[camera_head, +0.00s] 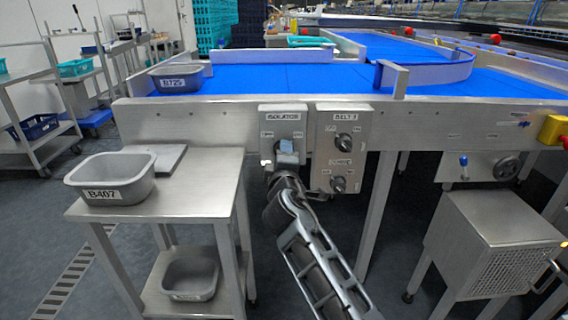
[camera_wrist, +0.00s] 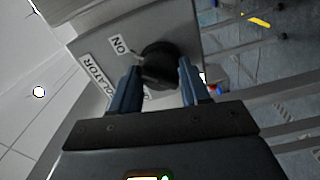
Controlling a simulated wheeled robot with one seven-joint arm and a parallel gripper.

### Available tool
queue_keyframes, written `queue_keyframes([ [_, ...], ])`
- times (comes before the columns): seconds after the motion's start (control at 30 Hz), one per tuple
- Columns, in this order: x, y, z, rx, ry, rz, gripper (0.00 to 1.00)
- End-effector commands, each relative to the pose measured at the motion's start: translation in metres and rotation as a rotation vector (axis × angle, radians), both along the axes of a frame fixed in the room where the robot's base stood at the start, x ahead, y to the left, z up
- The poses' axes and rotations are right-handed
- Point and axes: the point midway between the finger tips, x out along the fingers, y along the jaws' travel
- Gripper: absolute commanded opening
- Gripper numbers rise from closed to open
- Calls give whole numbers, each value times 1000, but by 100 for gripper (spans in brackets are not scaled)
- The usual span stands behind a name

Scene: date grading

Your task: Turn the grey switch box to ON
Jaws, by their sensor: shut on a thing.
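The grey switch box (camera_head: 282,115), labelled ISOLATOR, is fixed to the front of the conveyor frame. My gripper (camera_head: 287,158) is in front of its lower part and hides the knob in the head view. In the wrist view the box (camera_wrist: 95,30) is tilted, and its black rotary knob (camera_wrist: 160,62) sits between the two blue-grey fingers of my gripper (camera_wrist: 158,85). My gripper is shut on the knob. The ON label (camera_wrist: 119,44) is beside the knob, with a pale mark between them. Whether that mark is the knob's pointer is unclear.
A second grey box (camera_head: 340,125), labelled BELT 1, with two black knobs stands close right of the switch box. A steel table (camera_head: 180,195) with a grey tub (camera_head: 112,180) is at left. A steel cabinet (camera_head: 490,240) stands at right.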

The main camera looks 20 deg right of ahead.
Motion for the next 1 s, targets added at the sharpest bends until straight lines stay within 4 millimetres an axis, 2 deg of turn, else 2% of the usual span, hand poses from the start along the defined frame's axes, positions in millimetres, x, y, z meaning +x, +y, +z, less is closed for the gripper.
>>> queue_keyframes([
  [0.67,0,-1,-2,58,-14,-2,16],
  [0.7,0,-1,-2,58,-14,-2,49],
  [0.93,0,-1,-1,57,-16,-2,71],
  [1.0,0,0,-1,57,-16,-1,72],
])
